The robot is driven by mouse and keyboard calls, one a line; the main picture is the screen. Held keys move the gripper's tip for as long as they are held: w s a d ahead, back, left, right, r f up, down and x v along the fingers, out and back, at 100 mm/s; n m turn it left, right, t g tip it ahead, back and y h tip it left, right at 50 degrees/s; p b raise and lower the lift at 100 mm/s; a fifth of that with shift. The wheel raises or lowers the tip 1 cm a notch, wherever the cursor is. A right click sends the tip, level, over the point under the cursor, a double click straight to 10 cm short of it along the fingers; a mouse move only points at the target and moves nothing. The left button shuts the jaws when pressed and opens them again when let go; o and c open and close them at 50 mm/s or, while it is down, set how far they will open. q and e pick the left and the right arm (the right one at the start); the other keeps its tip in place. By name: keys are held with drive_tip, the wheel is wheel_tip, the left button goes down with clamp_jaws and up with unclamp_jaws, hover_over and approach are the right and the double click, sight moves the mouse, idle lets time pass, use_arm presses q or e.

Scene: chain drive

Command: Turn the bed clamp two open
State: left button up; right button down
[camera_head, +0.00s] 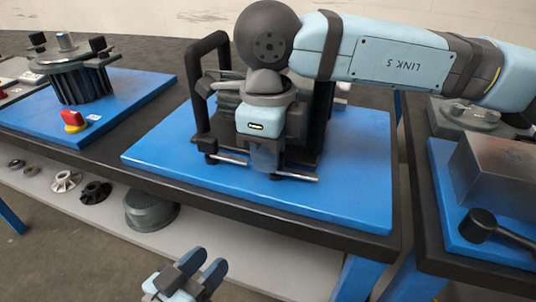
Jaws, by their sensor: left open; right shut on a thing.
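A dark machine with a black hoop handle (207,85) stands on a blue board (350,150) on the middle table. Metal bars (295,177) run low along its front. My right gripper (265,160) points down at the machine's front, its fingers low by these bars. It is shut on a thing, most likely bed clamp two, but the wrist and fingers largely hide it. I cannot tell the clamp's angle. My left gripper (203,273) is open and empty at the bottom of the view, in front of the table and apart from it.
On the left, a blue board carries a finned round unit (82,82) and a red-and-yellow knob (74,121). A shelf below holds several round parts and a grey bowl (150,212). On the right stand a metal block (500,170) and a black lever (490,226).

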use_arm(q)
drive_tip(key=shift+f, duration=0.15)
use_arm(e)
drive_tip(key=shift+m, duration=0.3)
drive_tip(key=c, duration=1.1)
unclamp_jaws()
use_arm(q)
wheel_tip(320, 180, up, 6)
drive_tip(key=t+p, duration=0.2)
drive_tip(key=p, duration=0.2)
drive_tip(key=shift+a+n+t, duration=0.25)
drive_tip(key=shift+n+t, duration=0.05)
use_arm(e)
wheel_tip(320, 180, up, 14)
drive_tip(key=shift+f, duration=0.1)
use_arm(q)
drive_tip(key=shift+s, duration=0.15)
use_arm(e)
drive_tip(key=shift+s, duration=0.1)
